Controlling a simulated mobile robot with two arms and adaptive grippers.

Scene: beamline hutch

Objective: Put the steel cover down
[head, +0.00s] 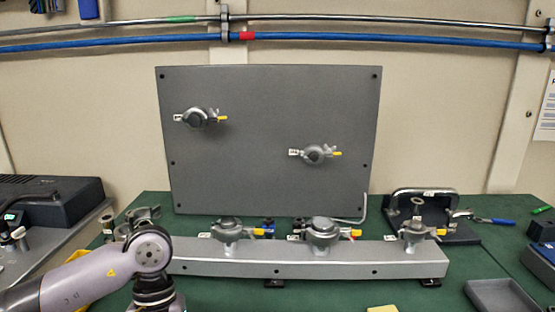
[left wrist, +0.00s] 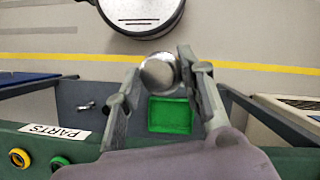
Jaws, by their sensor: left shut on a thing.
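The steel cover (left wrist: 158,72) is a small, round, shiny piece in the left wrist view. My left gripper (left wrist: 161,64) is shut on it, with one finger on each side near the tips. It is held above an open drawer (left wrist: 72,93) in the bench front, on the drawer's far side in that view. How high it hangs cannot be told. In the head view my left arm reaches down past the bottom edge, so the gripper and the cover are hidden there. My right gripper is in neither view.
A green tray (left wrist: 170,116) and a small metal part (left wrist: 86,106) lie in the drawer; a PARTS label (left wrist: 54,132) marks the bench edge. On the green bench (head: 330,292), a grey rail (head: 310,262) carries several valves. A grey panel (head: 270,120) stands behind.

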